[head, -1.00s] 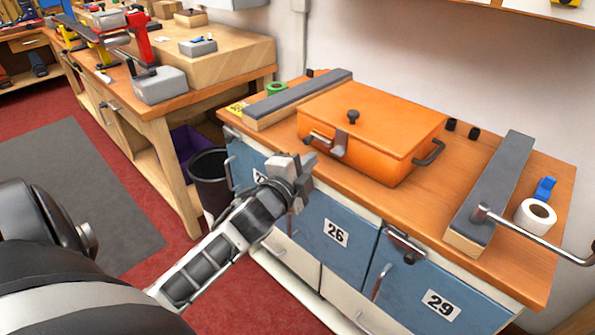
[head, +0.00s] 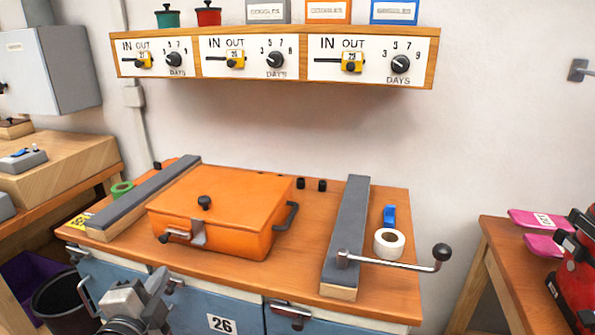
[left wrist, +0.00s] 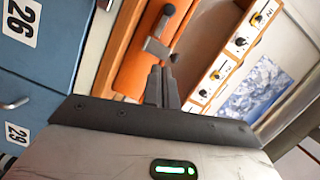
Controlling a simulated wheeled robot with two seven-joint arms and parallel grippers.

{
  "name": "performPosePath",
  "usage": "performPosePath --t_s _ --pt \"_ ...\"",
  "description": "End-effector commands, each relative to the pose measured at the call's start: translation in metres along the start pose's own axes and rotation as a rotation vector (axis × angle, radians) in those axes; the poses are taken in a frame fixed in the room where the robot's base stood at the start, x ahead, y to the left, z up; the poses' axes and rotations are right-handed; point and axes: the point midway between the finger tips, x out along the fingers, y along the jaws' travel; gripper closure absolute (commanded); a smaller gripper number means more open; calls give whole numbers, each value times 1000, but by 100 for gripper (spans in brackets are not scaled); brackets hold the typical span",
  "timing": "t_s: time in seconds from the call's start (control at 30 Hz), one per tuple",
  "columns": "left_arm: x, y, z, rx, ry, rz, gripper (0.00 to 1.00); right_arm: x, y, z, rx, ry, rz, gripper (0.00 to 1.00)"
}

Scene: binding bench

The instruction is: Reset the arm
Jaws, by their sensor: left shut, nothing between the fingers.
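My left gripper (head: 137,303) is at the bottom left of the head view, in front of the blue cabinet doors and below the bench top's front edge. Its fingers (left wrist: 161,87) are together and empty in the left wrist view. It is apart from the orange box (head: 215,215), which stands with its lid down on the wooden bench top (head: 300,262). The box's latch and lever (left wrist: 157,48) show just beyond the fingertips in the left wrist view. My right gripper is in neither view.
Two grey-topped bars (head: 345,235) flank the box. A crank handle (head: 395,263) juts over the right bar, near a white tape roll (head: 389,243). A shelf with dials (head: 275,58) hangs above. A black bin (head: 65,303) stands lower left.

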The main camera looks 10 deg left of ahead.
Motion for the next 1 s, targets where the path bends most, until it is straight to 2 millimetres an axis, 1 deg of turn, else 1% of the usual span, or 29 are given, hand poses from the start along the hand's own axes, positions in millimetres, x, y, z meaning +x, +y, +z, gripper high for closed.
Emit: performPosePath --t_s 0.07,0.17,0.2,0.27,0.3,0.37,0.4,0.5,0.6,0.67,1.0 --pt "-6 20 -4 -70 2 50 100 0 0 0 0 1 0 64" --pt "-24 66 -17 -259 1 170 100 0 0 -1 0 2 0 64" --pt "-35 88 -24 -359 -6 231 100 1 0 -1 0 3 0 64" --pt "-54 122 -37 -514 -26 327 100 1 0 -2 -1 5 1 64" --pt "-67 142 -46 -617 -45 390 100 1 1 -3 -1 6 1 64" --pt "-88 169 -59 -760 -78 475 100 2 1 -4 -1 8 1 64" --pt "-102 185 -68 -847 -103 526 100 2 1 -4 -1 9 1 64" --pt "-130 213 -86 -1017 -162 626 100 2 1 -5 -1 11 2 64" --pt "-147 227 -97 -1116 -202 682 100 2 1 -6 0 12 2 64" --pt "-152 231 -100 -1146 -214 698 100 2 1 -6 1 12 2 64" --pt "-153 232 -101 -1154 -217 702 100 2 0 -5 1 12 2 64"
